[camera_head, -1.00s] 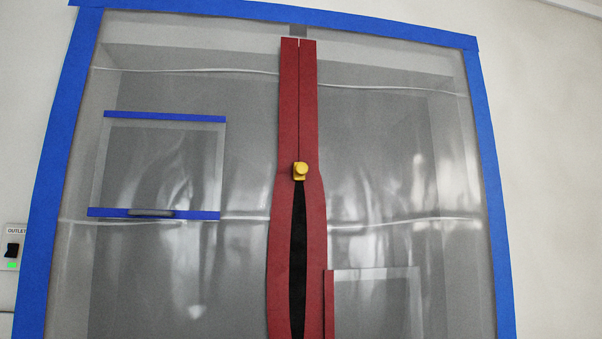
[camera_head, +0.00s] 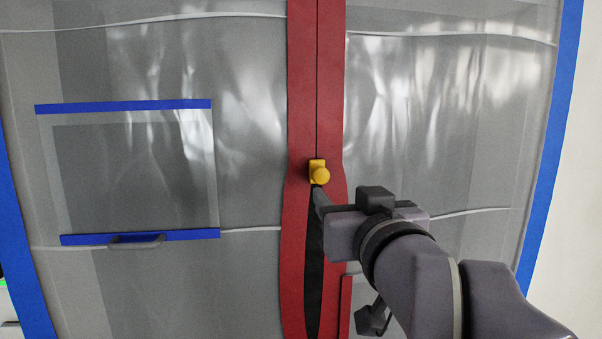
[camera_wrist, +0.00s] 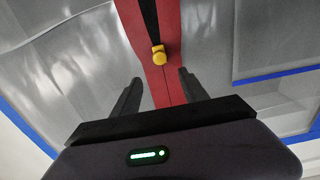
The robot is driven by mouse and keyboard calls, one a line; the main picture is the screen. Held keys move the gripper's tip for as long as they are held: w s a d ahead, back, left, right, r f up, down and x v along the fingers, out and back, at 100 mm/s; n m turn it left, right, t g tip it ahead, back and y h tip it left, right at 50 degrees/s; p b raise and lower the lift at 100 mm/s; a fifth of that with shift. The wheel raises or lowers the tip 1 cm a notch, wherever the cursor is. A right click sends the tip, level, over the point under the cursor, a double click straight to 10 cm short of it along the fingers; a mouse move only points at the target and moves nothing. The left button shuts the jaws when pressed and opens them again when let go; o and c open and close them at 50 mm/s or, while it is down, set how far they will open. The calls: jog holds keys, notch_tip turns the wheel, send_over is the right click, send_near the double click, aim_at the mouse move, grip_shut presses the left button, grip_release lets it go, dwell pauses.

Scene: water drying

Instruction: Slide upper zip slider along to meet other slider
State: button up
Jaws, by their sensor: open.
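The yellow zip slider (camera_head: 319,172) with a round knob sits on the red zip strip (camera_head: 300,230), at the top of a narrow dark opening (camera_head: 314,265). Above it the strip's halves meet in a closed seam. My gripper (camera_head: 322,200) is just below and beside the slider in the head view, its fingers partly hidden by its own body. In the wrist view the slider (camera_wrist: 159,55) shows beyond and between the open, empty fingers of my gripper (camera_wrist: 160,76), with no clear contact. There the dark opening is at the top. No second slider is in view.
A clear plastic sheet (camera_head: 430,130) edged with blue tape (camera_head: 553,150) surrounds the strip. A blue-edged window flap (camera_head: 125,180) with a handle is at left. A red-edged flap (camera_head: 345,308) is at lower right, partly behind my arm.

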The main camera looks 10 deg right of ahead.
aim_at(322, 174)
jog(key=w+p, duration=0.2)
jog(key=w, duration=0.9)
jog(key=shift+r+p, duration=0.1)
jog(key=shift+p, duration=0.3)
jog(key=shift+w, duration=0.55)
jog(key=shift+s, duration=0.1)
grip_shut()
